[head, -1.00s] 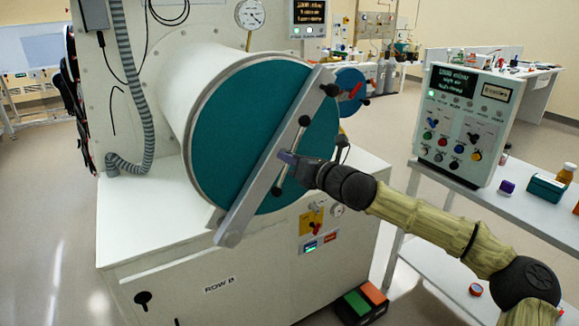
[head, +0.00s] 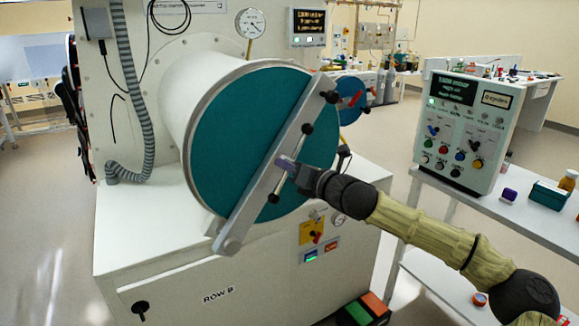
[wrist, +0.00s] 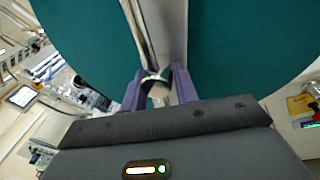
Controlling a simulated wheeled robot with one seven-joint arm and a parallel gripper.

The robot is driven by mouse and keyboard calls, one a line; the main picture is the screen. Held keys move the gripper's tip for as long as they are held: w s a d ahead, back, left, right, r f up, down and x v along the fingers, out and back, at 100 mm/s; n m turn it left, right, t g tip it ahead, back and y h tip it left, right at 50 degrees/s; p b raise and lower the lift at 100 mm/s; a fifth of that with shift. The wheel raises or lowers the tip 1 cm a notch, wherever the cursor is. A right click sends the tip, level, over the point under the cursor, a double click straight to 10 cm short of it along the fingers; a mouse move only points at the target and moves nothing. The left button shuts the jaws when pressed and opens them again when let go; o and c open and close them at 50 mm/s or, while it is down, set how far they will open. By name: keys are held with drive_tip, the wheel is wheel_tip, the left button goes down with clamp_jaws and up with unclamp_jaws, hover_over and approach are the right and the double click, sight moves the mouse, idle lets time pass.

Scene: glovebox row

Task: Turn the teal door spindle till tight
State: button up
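The teal round door (head: 235,135) closes the end of a white cylinder, with a grey diagonal beam (head: 252,200) across it. The door spindle is a thin metal cross bar with black knobs (head: 306,128) at its ends, in front of the beam's middle. My gripper (head: 287,163) is at the middle of this bar. In the wrist view, its purple fingers (wrist: 158,88) stand on both sides of the spindle's metal middle (wrist: 157,84) and appear shut on it. The bar's lower part is hidden by my gripper in that view.
A control panel (head: 464,130) stands on a side bench at the right, with a teal box (head: 548,195) beside it. A red and green pedal (head: 366,310) lies on the floor below.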

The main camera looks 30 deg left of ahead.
drive_tip(key=shift+d, duration=0.15)
drive_tip(key=b+v, duration=0.1)
drive_tip(key=v, duration=1.6)
